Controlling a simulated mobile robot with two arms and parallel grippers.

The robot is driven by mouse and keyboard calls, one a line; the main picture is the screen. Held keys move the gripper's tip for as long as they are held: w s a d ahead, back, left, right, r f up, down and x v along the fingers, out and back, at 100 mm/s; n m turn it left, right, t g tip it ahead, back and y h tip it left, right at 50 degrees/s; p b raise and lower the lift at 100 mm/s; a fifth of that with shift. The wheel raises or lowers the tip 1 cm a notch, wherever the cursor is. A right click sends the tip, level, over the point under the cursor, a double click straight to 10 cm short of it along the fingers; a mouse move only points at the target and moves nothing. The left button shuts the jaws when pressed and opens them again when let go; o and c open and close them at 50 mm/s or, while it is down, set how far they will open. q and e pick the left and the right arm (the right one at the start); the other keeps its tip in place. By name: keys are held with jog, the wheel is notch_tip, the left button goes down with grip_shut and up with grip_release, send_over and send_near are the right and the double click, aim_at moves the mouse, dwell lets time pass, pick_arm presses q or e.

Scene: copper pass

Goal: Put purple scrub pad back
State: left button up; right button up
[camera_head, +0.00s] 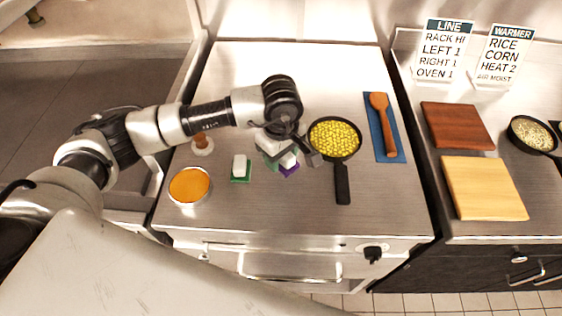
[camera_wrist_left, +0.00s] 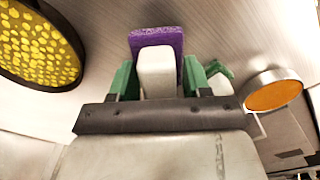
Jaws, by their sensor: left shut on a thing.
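The purple scrub pad (camera_head: 289,170) has a white block-shaped handle and is at the middle of the steel counter (camera_head: 262,213). My left gripper (camera_head: 290,157) is over it and partly covers it in the head view. In the left wrist view, the green fingers of my left gripper (camera_wrist_left: 160,82) are shut on the white handle, with the purple pad (camera_wrist_left: 158,38) beyond it. I cannot tell whether the pad touches the counter. My right gripper is not in view.
A green pad with a white handle (camera_head: 240,169) lies just left. An orange-filled round dish (camera_head: 189,185) and a brown-knobbed item (camera_head: 202,144) stand farther left. A pan of yellow corn (camera_head: 335,138) is close on the right, then a spoon (camera_head: 382,120) on a blue mat (camera_head: 394,155).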

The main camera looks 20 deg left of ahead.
aim_at(281, 166)
pick_arm(q)
notch_tip(281, 166, down, 3)
jog(key=shift+s+f+p, duration=0.1)
jog(key=shift+p, duration=0.55)
jog(key=shift+f, duration=0.3)
jog(key=shift+f, duration=0.1)
jog(key=shift+f+b, duration=0.15)
jog(key=shift+b, duration=0.15)
jog(key=o, duration=0.9)
jog(key=shift+r, duration=0.2)
